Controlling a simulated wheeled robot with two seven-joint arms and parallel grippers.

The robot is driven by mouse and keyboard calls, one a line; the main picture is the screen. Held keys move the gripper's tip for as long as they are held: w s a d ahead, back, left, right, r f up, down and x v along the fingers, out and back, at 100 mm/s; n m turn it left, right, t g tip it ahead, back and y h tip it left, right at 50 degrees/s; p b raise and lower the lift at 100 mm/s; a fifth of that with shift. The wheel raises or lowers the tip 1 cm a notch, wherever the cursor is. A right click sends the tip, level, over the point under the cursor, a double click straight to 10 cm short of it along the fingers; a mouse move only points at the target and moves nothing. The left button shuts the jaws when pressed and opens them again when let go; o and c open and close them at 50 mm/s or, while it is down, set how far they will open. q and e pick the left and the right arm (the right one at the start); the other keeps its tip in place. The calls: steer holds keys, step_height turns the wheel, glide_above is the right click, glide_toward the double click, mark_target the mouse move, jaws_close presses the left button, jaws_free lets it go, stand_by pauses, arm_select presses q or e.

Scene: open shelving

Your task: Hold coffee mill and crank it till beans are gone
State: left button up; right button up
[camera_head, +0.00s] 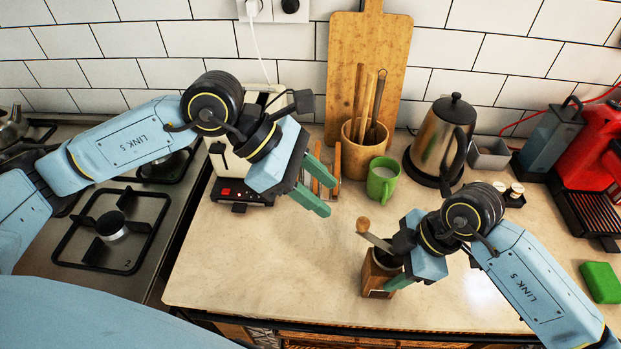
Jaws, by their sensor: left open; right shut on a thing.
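The coffee mill (373,277) is a small wooden box standing upright near the front edge of the counter. Its crank arm rises toward the upper left and ends in a round wooden knob (363,225). My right gripper (393,280) comes in from the right and is shut on the mill's body, hiding its right side and part of the top. No beans can be made out. My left gripper (322,196) is open and empty, above the counter, up and to the left of the knob and apart from it.
A green mug (382,181), a utensil pot (363,150) and a kettle (437,145) stand behind the mill. A toaster (228,160) is behind my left gripper. The gas stove (140,235) is left, a red coffee machine (590,150) and green sponge (601,282) right. The counter left of the mill is clear.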

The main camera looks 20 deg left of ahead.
arm_select(q)
steer(key=shift+v, duration=0.85)
steer(key=shift+c, duration=0.2)
